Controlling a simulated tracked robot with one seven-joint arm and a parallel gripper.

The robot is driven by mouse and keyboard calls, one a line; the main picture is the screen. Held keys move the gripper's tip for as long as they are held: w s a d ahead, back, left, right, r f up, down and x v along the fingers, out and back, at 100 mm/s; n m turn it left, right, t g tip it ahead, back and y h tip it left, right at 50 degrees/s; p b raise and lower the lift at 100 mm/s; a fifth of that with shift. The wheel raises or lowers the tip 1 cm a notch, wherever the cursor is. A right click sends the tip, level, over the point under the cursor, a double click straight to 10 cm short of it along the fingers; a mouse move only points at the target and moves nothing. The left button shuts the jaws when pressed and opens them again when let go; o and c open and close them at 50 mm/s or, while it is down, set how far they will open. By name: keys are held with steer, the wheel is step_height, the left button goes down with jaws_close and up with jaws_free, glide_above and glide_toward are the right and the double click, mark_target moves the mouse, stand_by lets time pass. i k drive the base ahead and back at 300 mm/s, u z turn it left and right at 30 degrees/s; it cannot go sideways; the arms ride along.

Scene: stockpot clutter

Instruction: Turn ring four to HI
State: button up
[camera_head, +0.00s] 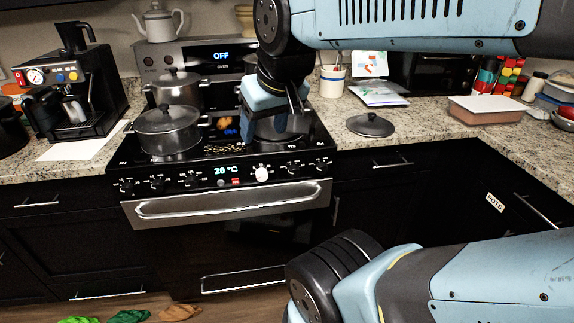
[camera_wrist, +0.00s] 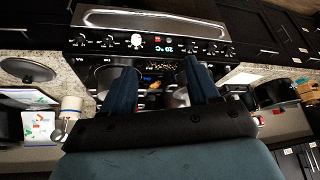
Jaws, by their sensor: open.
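The stove (camera_head: 220,155) has a front panel with a row of dark knobs, a lit "20 °C" display (camera_head: 224,170) and one pale knob (camera_head: 261,174). Two dark knobs (camera_head: 293,168) sit right of the pale knob, and several more (camera_head: 157,183) sit at left. The panel also shows inverted in the wrist view, with the pale knob (camera_wrist: 137,41) left of the display. The labels are too small to read, so I cannot tell which knob is ring four. My gripper (camera_head: 272,125) is open and empty above the hob's right side, apart from the knobs; its fingers (camera_wrist: 157,72) point towards the panel.
Lidded steel pots (camera_head: 167,135) stand on the hob's left, and another pot (camera_head: 282,127) is partly hidden behind my gripper. A lid (camera_head: 370,125) lies on the right counter. The oven handle (camera_head: 230,203) juts out below the knobs. Space before the panel is clear.

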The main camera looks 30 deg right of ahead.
mark_target(322, 167)
steer(key=z, duration=0.05)
steer(key=k, duration=0.5)
steer(key=z, duration=0.85)
steer(key=i, duration=0.1)
steer(key=u, duration=3.1)
steer(key=i, duration=0.8)
steer(key=z, duration=2.45)
